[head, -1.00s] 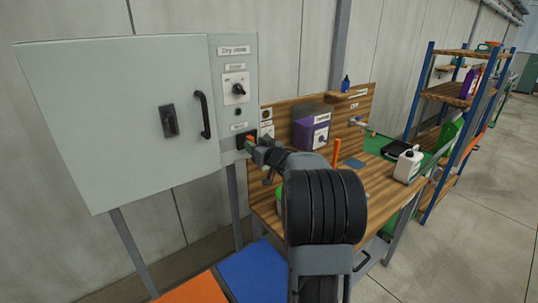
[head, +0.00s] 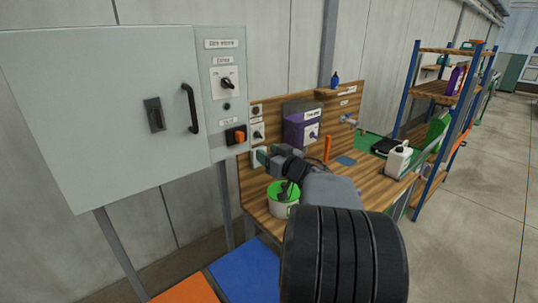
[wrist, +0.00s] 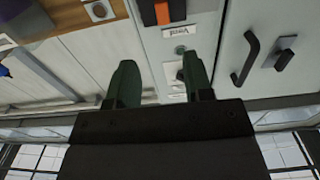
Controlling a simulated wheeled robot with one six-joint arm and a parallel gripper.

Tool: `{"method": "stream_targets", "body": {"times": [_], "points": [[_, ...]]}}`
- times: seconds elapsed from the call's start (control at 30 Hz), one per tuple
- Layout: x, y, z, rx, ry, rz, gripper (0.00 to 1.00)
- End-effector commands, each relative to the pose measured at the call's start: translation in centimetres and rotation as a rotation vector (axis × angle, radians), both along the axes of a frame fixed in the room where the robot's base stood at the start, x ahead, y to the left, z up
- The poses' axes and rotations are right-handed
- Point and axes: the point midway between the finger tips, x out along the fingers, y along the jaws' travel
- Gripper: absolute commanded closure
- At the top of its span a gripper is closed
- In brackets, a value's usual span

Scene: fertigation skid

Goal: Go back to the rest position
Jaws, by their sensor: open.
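My gripper (head: 268,156) is in front of the wooden bench back, to the right of and slightly below the orange switch (head: 240,136) on the grey control cabinet (head: 105,110). A gap shows between them. In the wrist view my gripper (wrist: 157,78) has its two green fingers spread, with nothing between them. The orange switch (wrist: 162,13) shows there at the top, beyond the fingertips. My arm hides part of the bench.
The wooden bench (head: 372,178) holds a green-and-white bucket (head: 282,205), a purple container (head: 300,130) and a white jug (head: 398,160). Blue (head: 245,270) and orange (head: 187,290) surfaces lie below the cabinet. A blue-framed shelf (head: 410,90) stands right; open floor lies beyond it.

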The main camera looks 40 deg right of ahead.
Motion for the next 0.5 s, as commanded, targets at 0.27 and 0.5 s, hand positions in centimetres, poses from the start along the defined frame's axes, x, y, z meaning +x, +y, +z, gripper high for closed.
{"method": "stream_targets", "body": {"times": [0.27,0.5], "points": [[0.03,-0.01,0.01,-0.001,0.0,0.0,0.53],[0.03,-0.49,-0.3,-0.048,0.017,-0.027,0.53]]}}
